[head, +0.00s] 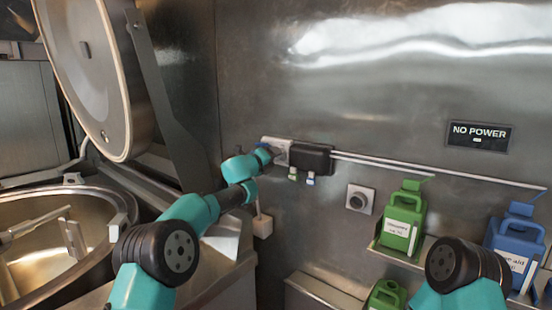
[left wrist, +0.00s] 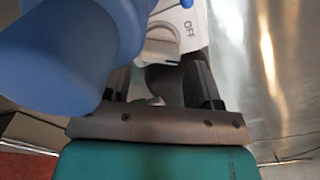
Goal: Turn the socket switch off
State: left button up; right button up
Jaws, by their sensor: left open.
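The socket switch (head: 276,142) is on the steel back wall, a pale unit beside a dark box. In the left wrist view, its white knob (left wrist: 170,48) sits on a white plate with the word OFF. My left gripper (left wrist: 165,88) is open, its two dark fingers pointing at the knob from close by. I cannot tell whether they touch it. A large blue rounded part (left wrist: 75,60) hides the left finger's side and part of the plate. In the head view my left arm reaches to the socket and covers part of it. My right gripper is not in view.
A dark box (head: 311,158) with pipes adjoins the socket on the right.

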pick_arm(q)
jog(key=shift+x, duration=1.15)
jog(key=shift+c, duration=0.2)
jog(key=c, duration=0.6)
